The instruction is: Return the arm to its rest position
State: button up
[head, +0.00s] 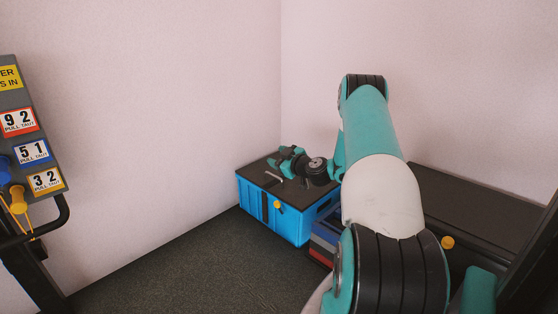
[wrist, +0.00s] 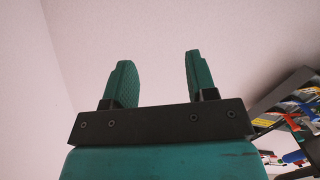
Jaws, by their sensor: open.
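My gripper (wrist: 158,60) is open in the wrist view. Its two teal fingers stand apart with nothing between them, against a plain pale wall or ceiling. In the head view my teal and white arm (head: 381,190) rises from the bottom right to a high elbow. It folds down behind itself to a dark wrist joint. The gripper end (head: 286,160) shows small there, in front of or above the blue crate's dark top; I cannot tell the gap.
A blue crate (head: 285,223) with a dark lid stands in the corner. A dark bench (head: 480,205) runs along the right wall. A board (head: 30,130) with number tags stands at left. Dark carpet (head: 190,270) is clear between. A shelf (wrist: 290,100) with colourful items is in the wrist view.

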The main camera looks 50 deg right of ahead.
dwell(0.4)
jog(key=w+a+r+n+g+y+p, duration=0.1)
jog(key=w+a+r+y+p, duration=0.15)
jog(key=a+r, duration=0.4)
jog(key=w+a+r+n+g+y+p, duration=0.1)
jog(key=w+a+r+n+y, duration=0.2)
jog(key=a, duration=0.7)
jog(key=s+a+r+g+y+p, duration=0.15)
jog(key=a+r, duration=0.25)
jog(key=a, duration=0.4)
jog(key=s+a+r+n+g+y+p, duration=0.1)
jog(key=s+a+r+g+y, duration=0.2)
jog(key=a, duration=0.5)
jog(key=s+a+r+g+y+p, duration=0.1)
jog(key=a+r+g, duration=0.1)
jog(key=a+r, duration=0.35)
jog(key=s+a+r+g+p, duration=0.2)
jog(key=s+a+r+g, duration=0.15)
jog(key=s+a, duration=0.65)
jog(key=s+a+r+m+g+h+p, duration=0.1)
jog(key=s+a+r+g+h+p, duration=0.1)
jog(key=s, duration=0.7)
jog(key=s+a+r+g+h+p, duration=0.1)
jog(key=s+a+r+g+h, duration=0.1)
jog(key=s, duration=0.8)
notch_tip(320, 180, up, 38)
jog(key=p, duration=3.8)
jog(key=shift+w+d+f, duration=0.25)
jog(key=shift+w+d, duration=0.05)
